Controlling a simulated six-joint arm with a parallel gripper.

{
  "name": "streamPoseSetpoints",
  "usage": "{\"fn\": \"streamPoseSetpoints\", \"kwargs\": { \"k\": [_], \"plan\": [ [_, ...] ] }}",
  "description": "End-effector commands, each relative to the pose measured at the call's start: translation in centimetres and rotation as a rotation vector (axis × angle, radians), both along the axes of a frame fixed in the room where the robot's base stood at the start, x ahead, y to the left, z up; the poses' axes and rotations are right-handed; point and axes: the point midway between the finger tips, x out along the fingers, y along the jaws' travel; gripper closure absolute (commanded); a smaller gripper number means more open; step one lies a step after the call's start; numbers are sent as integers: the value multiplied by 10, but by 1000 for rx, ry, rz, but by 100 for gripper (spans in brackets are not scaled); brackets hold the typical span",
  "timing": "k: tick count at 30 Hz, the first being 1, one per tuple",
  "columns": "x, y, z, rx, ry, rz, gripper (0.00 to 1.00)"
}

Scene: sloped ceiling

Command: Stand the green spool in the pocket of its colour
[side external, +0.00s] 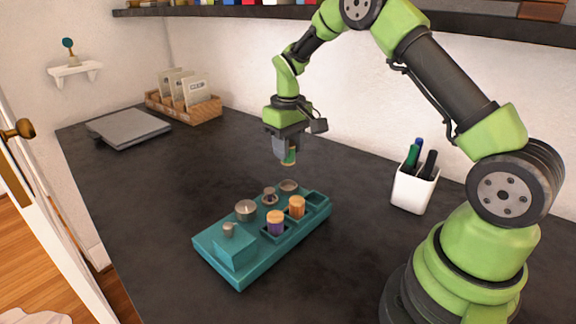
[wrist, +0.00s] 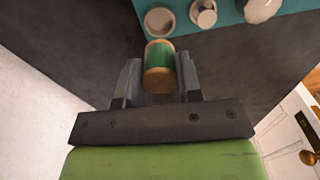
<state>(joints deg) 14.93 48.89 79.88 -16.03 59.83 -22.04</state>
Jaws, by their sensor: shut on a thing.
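The green spool (side external: 289,157) has pale wooden ends and hangs upright between the fingers of my gripper (side external: 287,150), above the dark worktop and behind the teal holder (side external: 212,254). In the wrist view the spool (wrist: 159,67) sits between the two grey fingers of my gripper (wrist: 158,62). The holder has a row of square pockets along its front side. A purple spool (side external: 276,227) and an orange spool (side external: 297,207) stand in two of them. The pocket at the right end (side external: 317,199) looks empty; its colour marking is too small to tell.
The holder also carries small round metal or pale items (side external: 245,209) and a raised block with a knob (side external: 234,245). A white pen cup (side external: 413,189) stands to the right. A grey flat laptop-like object (side external: 128,127) and a wooden rack (side external: 184,103) lie far left. The worktop between is clear.

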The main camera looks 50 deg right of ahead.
Motion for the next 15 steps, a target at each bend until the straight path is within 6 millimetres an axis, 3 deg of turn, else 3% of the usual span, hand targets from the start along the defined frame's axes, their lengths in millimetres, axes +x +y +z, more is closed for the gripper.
{"fn": "streamPoseSetpoints", "kwargs": {
  "k": [5,15],
  "plan": [
    [-6,0,22,0,0,-7,90],
    [-61,1,28,1,2,-62,90]
  ]
}}
